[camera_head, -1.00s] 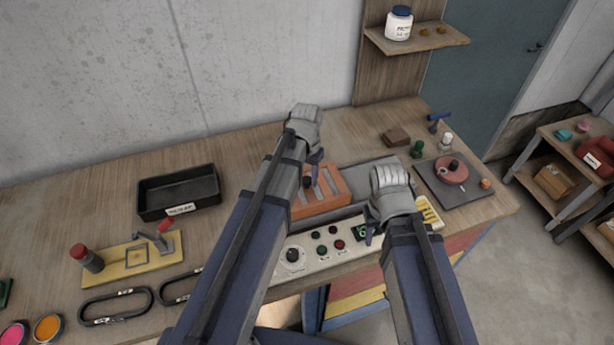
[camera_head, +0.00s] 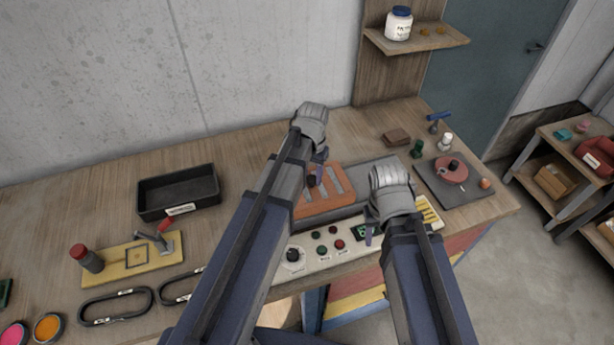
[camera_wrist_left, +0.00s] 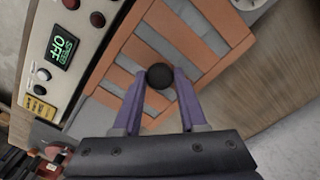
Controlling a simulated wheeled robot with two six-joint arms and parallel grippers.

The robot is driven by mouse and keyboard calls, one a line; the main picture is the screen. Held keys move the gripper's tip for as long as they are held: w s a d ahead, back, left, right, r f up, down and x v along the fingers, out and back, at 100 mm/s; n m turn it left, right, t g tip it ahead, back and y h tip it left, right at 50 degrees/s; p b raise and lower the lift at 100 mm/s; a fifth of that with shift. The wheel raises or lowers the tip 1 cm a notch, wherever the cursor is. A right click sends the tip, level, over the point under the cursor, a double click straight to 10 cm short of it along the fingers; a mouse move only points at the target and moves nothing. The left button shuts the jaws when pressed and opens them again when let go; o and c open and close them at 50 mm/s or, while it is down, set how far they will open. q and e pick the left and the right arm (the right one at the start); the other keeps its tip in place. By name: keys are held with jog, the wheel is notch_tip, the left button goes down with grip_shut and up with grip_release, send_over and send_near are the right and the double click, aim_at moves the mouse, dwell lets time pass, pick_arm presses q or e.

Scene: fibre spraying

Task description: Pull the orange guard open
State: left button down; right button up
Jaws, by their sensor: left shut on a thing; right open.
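The orange guard (camera_head: 338,187) is a slatted cover on the grey machine, behind the control panel. In the left wrist view the guard (camera_wrist_left: 186,48) shows orange bars with grey gaps between them. My left gripper (camera_head: 316,177) is at the guard's left part, and in the left wrist view its two purple fingers (camera_wrist_left: 160,88) are shut on the guard's round black knob (camera_wrist_left: 159,76). My right gripper (camera_head: 370,232) hangs open and empty over the control panel, right of the guard. My left arm hides part of the guard's left side.
The white control panel (camera_head: 324,248) with knobs, buttons and a green display lies in front. A grey plate with a red round part (camera_head: 451,171) is at right. A black tray (camera_head: 178,191) and a yellow fixture (camera_head: 127,259) are at left.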

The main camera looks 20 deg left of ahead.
pick_arm(q)
jog(key=w+d, duration=0.3)
jog(key=d, duration=0.2)
jog(key=w+d, duration=0.4)
jog(key=d, duration=0.2)
jog(key=w+d, duration=0.4)
jog(key=d, duration=0.2)
jog(key=shift+w, duration=0.2)
jog(key=shift+c, duration=2.2)
grip_release()
notch_tip(320, 180, up, 8)
jog(key=p, duration=0.7)
jog(key=shift+p, duration=0.4)
jog(key=shift+f, duration=0.2)
